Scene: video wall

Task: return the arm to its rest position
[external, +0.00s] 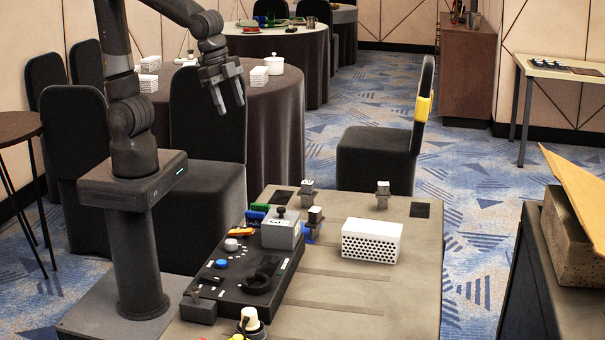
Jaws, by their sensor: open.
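My gripper (232,108) is at the top left of the external view. Its two fingers point down and stand apart, with nothing between them. It is held in the air, in front of the dark round table behind it. My arm is raised and bent, rising from my base column at the left and reaching across the top to the right. The top of the arm is cut off by the picture's upper edge. The gripper is well above and behind the grey worktable (400,285), touching nothing that I can see.
The worktable holds a black control panel (235,290), a grey box with a knob (282,230) and a white perforated box (371,240). A black chair (376,160) stands behind it. A round table (275,115) with white stacks (259,77) and a white pot (274,64) is beyond my gripper.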

